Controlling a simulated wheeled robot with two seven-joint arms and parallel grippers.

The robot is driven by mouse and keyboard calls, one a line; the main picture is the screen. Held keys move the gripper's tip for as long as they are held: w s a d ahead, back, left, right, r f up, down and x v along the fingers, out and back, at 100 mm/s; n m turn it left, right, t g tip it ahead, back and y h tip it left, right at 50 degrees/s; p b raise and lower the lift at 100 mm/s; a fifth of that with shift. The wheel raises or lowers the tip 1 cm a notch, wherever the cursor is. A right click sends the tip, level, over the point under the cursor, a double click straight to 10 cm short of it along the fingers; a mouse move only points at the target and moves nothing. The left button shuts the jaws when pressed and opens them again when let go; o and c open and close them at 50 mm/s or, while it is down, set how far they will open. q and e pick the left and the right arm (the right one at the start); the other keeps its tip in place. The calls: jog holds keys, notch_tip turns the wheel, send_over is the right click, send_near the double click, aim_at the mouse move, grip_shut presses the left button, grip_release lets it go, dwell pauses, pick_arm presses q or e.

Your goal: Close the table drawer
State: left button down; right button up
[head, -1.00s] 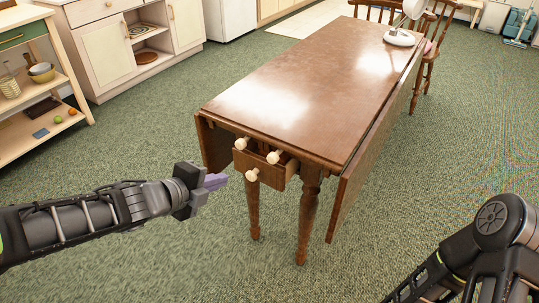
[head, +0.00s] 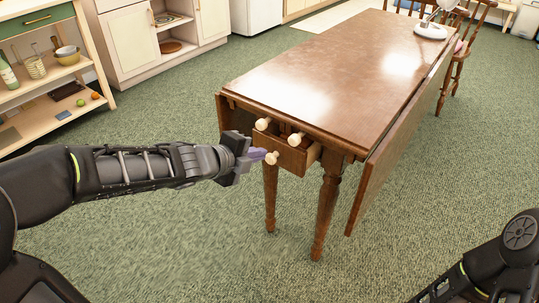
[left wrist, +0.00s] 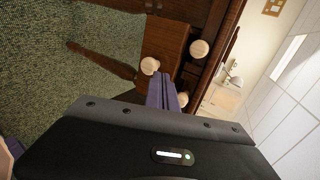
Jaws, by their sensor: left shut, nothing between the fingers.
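The brown wooden table (head: 330,65) has a small drawer (head: 290,158) at its near end, standing out partly open from the frame. A pale round knob (head: 272,158) is on the drawer front; two more pale knobs, a left one (head: 262,124) and a right one (head: 297,138), sit above it. My left gripper (head: 262,154) is shut and empty, its purple fingertips right at the drawer knob; I cannot tell if they touch. The left wrist view shows the shut fingers (left wrist: 168,92) close to the drawer front (left wrist: 168,42) and its knob (left wrist: 150,65). My right gripper is out of view.
A drop leaf (head: 400,135) hangs along the table's right side. A wooden shelf unit (head: 90,75) stands at left. Green carpet around the table is clear.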

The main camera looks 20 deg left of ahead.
aim_at(280, 139)
pick_arm(q)
jog(key=w, duration=0.1)
jog(key=w+d, duration=0.1)
jog(key=w, duration=0.1)
jog(key=w+d, duration=0.1)
jog(key=shift+w+f, duration=0.2)
jog(key=shift+w, duration=0.1)
jog(key=shift+a, duration=0.1)
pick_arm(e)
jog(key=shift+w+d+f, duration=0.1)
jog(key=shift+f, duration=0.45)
pick_arm(q)
jog(key=w, duration=0.1)
jog(key=w+d, duration=0.1)
jog(key=w, duration=0.2)
jog(key=shift+d, duration=0.3)
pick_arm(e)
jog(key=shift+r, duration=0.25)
